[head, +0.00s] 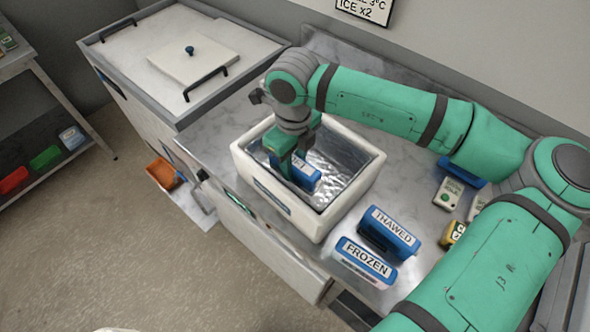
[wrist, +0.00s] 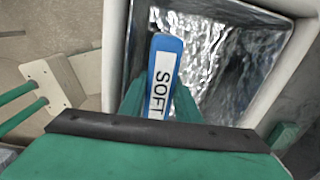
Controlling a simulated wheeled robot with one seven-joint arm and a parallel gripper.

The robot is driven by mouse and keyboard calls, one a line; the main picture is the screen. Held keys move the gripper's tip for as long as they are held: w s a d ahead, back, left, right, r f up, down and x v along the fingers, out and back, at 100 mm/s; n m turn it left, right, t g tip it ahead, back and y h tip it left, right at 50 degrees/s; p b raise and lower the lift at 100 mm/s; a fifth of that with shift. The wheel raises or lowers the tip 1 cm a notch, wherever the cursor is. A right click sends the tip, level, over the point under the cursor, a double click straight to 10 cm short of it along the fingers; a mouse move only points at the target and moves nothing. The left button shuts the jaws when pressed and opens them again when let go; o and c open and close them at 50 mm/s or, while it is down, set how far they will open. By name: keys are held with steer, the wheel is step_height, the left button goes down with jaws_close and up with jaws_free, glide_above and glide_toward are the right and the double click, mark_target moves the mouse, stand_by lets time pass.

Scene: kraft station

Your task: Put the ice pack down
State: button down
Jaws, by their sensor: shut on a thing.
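The ice pack (head: 306,176) is blue with a white label, and it lies between my fingers inside the white foam box (head: 249,167). In the wrist view its label on the ice pack (wrist: 164,60) reads SOFT. My gripper (head: 292,172) points down into the box and is shut on the pack. The wrist view shows my green fingers (wrist: 158,105) on both sides of the pack. The box has a shiny foil lining (wrist: 215,55). I cannot tell whether the pack touches the box floor.
A pale labelled item (head: 448,193) lies farther right. A white chest with a lid (head: 193,52) stands at the back left. An orange bin (head: 162,172) sits low at the left.

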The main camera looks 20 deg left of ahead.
mark_target(294, 173)
steer(key=shift+s+f, duration=0.2)
steer(key=shift+f, duration=1.4)
steer(key=c, duration=1.6)
jaws_free()
steer(key=shift+f, duration=0.1)
step_height(294, 173, up, 12)
steer(key=shift+r, duration=0.15)
